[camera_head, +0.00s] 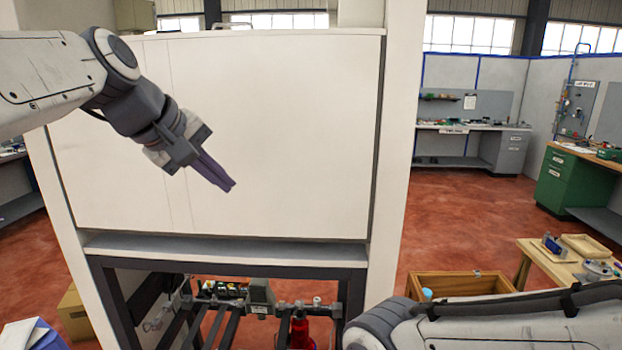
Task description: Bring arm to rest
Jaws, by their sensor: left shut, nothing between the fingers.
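My left arm comes in from the left, and its gripper (231,186) hangs in front of a large white panel (290,120). The purple-grey fingers are together, point down and to the right, and hold nothing. They look apart from the panel, though the exact gap is hard to judge. My right arm (500,325) crosses the lower right corner. Its gripper is not in view.
Below the panel is a dark frame (230,252) with rails and a red object (301,332) inside. A wooden crate (460,285) and a small wooden table (548,263) stand at the right. A green cabinet (566,182) stands farther back. Red floor between them is open.

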